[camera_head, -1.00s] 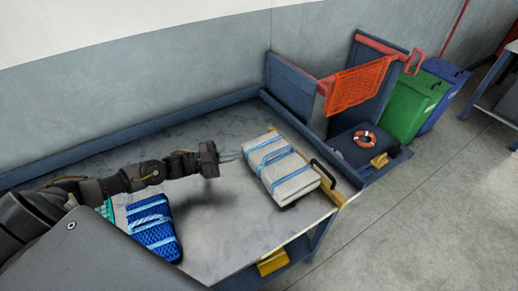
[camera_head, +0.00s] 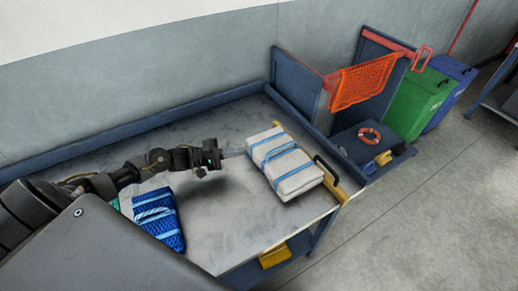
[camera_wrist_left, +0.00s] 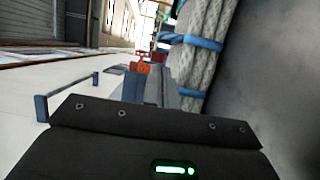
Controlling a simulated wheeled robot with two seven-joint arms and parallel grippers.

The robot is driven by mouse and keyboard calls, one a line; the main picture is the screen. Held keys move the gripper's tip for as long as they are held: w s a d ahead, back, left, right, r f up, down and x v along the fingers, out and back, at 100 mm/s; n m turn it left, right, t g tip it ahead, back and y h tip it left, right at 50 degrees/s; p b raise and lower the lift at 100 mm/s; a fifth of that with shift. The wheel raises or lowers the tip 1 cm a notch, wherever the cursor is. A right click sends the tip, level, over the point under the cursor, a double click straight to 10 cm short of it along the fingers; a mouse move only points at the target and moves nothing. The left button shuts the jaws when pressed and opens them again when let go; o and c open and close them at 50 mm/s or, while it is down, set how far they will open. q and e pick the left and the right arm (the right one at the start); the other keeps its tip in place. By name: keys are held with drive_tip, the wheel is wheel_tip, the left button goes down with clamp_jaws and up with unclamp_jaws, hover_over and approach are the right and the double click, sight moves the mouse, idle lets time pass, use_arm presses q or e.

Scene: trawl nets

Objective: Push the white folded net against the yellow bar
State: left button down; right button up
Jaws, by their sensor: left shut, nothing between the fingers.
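The white folded net (camera_head: 285,165), tied with light blue straps, lies on the grey tabletop near its right end. The yellow bar (camera_head: 338,186) runs along that end, on the net's right; its middle is partly hidden by the net and a black handle. My left gripper (camera_head: 238,154) is shut and empty, its fingertips at the net's left side. I cannot tell whether they touch it. In the left wrist view, the net (camera_wrist_left: 205,48) rises close beside the grey fingers (camera_wrist_left: 160,88). My right gripper is not in view.
A blue folded net (camera_head: 158,218) lies on the table (camera_head: 225,215) near my left arm. A raised blue rim (camera_head: 135,143) edges the table's back. Beyond the bar stands a blue cart with an orange net (camera_head: 361,82) and a lifebuoy ring (camera_head: 370,137).

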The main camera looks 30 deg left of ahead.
sight(265, 155)
use_arm(q)
drive_tip(key=p+x, duration=0.2)
drive_tip(key=x, duration=0.6)
drive_tip(key=shift+w+d+r, duration=0.1)
drive_tip(key=shift+w+d, duration=0.1)
drive_tip(key=shift+d, duration=0.1)
drive_tip(key=shift+w+d, duration=0.3)
drive_tip(key=shift+d, duration=0.15)
